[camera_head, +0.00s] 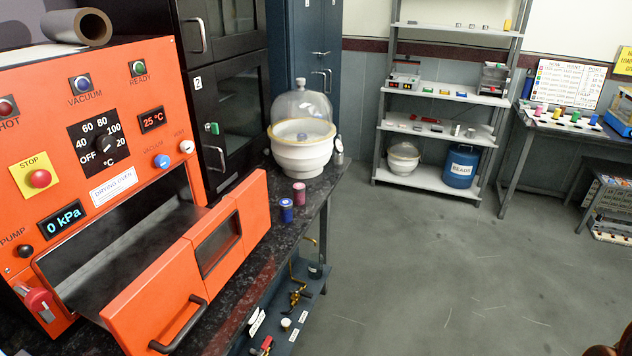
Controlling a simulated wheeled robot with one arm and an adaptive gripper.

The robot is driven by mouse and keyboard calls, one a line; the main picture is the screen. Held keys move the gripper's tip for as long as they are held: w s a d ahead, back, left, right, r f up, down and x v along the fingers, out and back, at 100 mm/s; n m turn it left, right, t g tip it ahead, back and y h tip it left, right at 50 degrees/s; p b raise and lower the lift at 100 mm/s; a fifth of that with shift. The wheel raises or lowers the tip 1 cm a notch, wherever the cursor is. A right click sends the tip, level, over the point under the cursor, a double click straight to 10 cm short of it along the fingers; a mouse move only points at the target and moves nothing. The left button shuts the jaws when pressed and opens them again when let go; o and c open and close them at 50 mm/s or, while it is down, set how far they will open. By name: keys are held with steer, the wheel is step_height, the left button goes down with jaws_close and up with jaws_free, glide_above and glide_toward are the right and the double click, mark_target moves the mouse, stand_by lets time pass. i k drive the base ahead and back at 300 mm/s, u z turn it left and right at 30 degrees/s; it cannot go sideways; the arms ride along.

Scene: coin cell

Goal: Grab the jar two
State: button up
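Two small capped jars stand upright on the dark speckled counter (318,204), near its front edge. One is a blue jar (286,211); the other is a pinkish-red jar (299,194) just behind it and slightly right. I cannot read a number on either, so I cannot tell which is jar two. Several small colored items (556,113) also stand on the far right bench, too small to identify.
An orange drying oven (118,190) stands at left, its door (190,270) open beside the jars. A glass-domed white desiccator (302,145) stands behind them. A low shelf (290,318) holds fittings below the counter. The grey floor (430,270) at right is clear.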

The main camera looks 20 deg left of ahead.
mark_target(298, 188)
steer(key=u, duration=0.5)
steer(key=i, duration=0.9)
steer(key=u, duration=1.15)
steer(key=i, duration=0.35)
steer(key=u, duration=0.35)
